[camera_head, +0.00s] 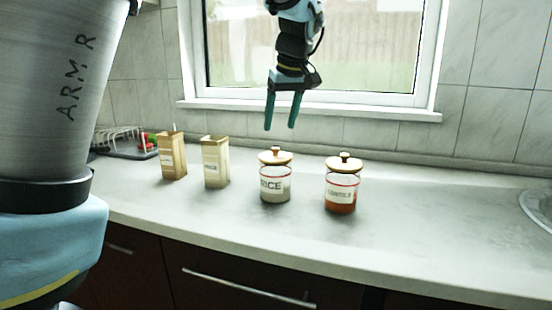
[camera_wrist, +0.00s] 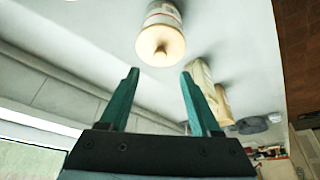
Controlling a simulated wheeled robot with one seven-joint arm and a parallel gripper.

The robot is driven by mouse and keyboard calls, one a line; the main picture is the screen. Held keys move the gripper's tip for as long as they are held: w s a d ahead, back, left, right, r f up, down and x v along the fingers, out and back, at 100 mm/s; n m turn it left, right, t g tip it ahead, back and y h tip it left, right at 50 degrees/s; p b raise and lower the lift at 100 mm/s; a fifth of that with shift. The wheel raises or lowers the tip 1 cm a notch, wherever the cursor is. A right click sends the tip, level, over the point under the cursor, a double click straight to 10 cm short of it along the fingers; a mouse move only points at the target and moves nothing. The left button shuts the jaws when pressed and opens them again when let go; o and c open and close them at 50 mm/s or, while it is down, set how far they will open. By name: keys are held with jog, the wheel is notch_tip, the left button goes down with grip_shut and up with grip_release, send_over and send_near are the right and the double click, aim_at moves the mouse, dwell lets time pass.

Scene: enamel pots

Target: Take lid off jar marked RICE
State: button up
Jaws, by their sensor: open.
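The jar marked RICE (camera_head: 275,186) stands upright on the counter, clear with pale contents. Its round wooden lid (camera_head: 275,157) with a small knob sits on top. My gripper (camera_head: 281,127) is open and empty, fingers pointing down, above the lid and apart from it. In the wrist view my gripper (camera_wrist: 158,75) shows two separated green fingers. A jar with a wooden lid (camera_wrist: 161,47) lies ahead of them, its knob towards the camera; its label cannot be read there, but its place beside the cartons fits the RICE jar.
A lidded jar of orange-red contents (camera_head: 341,196), its label seemingly LENTILS, stands close to the right. Two tan cartons (camera_head: 216,162) (camera_head: 172,156) stand to the left. A dish rack (camera_head: 122,140) is at far left. The counter (camera_head: 440,215) is clear in front and at right; the window (camera_head: 350,50) is behind.

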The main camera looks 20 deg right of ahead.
aim_at(276, 148)
jog(key=shift+p+x, duration=0.4)
jog(key=shift+x, duration=3.15)
jog(key=shift+s, duration=0.1)
jog(key=shift+c, duration=0.2)
grip_shut()
